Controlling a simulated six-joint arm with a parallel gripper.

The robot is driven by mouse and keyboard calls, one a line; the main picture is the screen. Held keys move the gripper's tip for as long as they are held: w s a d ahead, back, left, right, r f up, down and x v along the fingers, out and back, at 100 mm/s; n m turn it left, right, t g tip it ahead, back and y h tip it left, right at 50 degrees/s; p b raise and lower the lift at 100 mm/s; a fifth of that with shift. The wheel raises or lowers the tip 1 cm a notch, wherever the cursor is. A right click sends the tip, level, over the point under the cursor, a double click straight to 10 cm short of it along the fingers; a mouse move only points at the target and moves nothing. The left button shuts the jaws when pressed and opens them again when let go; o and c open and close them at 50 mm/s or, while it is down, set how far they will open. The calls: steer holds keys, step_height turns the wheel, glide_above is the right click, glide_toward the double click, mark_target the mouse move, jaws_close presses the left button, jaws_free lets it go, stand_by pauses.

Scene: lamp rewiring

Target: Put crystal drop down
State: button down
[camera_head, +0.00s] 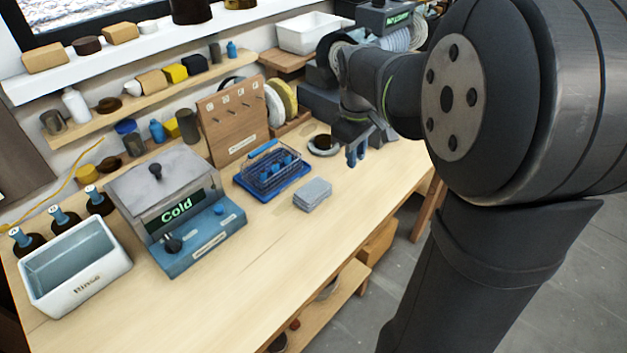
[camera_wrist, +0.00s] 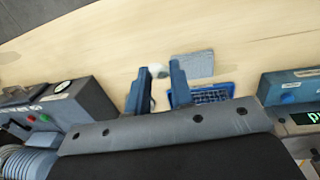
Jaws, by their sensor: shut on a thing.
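My gripper (camera_wrist: 158,80) is shut on the crystal drop (camera_wrist: 158,70), a small pale, clear piece showing between the blue fingertips in the wrist view. In the head view my gripper (camera_head: 357,155) is over the right part of the wooden bench (camera_head: 250,270). There the drop is too small to make out. In the wrist view bare bench shows beyond the fingertips. I cannot tell how high the drop is above it.
A stack of grey cloths (camera_head: 312,194) lies left of my gripper, beside a blue tray (camera_head: 245,187) with a wire basket (camera_head: 272,168). A dark round dish (camera_head: 323,146) sits close by. A "Cold" machine (camera_head: 165,215) and "Rinse" basin (camera_head: 80,275) stand left. The bench's front is clear.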

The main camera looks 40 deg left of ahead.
steer(key=s+a+f, duration=0.1)
steer(key=a+f, duration=0.1)
steer(key=a, duration=0.1)
steer(key=s+a+f, duration=0.1)
steer(key=a+f, duration=0.1)
steer(key=a, duration=0.1)
steer(key=s+a+f, duration=0.1)
steer(key=a, duration=0.2)
steer(key=shift+s+f, duration=0.4)
steer(key=shift+f, duration=2.05)
steer(key=shift+f, duration=0.15)
steer(key=c, duration=1.3)
jaws_free()
steer(key=shift+o, duration=0.2)
step_height(320, 180, up, 12)
steer(key=s, duration=0.1)
steer(key=shift+s, duration=0.2)
